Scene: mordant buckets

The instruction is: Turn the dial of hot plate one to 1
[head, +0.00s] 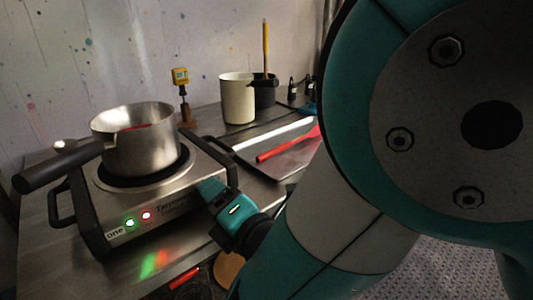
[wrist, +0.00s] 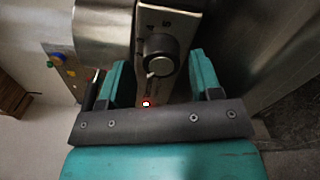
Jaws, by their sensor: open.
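Hot plate one (head: 130,205) stands on the bench in the head view, with "one" on its front, a lit green lamp and a lit red lamp. A steel saucepan (head: 150,150) with a dark handle sits on its plate. My gripper (head: 212,190) is at the right end of the front panel and hides the dial there. In the wrist view the black round dial (wrist: 162,55) lies between the two teal fingers of my open gripper (wrist: 158,62), with a gap on each side. Small figures show above the dial; its exact setting is too small to read.
A cream pot (head: 237,98), a dark pot (head: 264,92) and a yellow gauge on a stand (head: 181,85) are at the back. A metal tray (head: 275,145) with a red stick (head: 285,146) lies right of the hot plate. My arm covers the right side.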

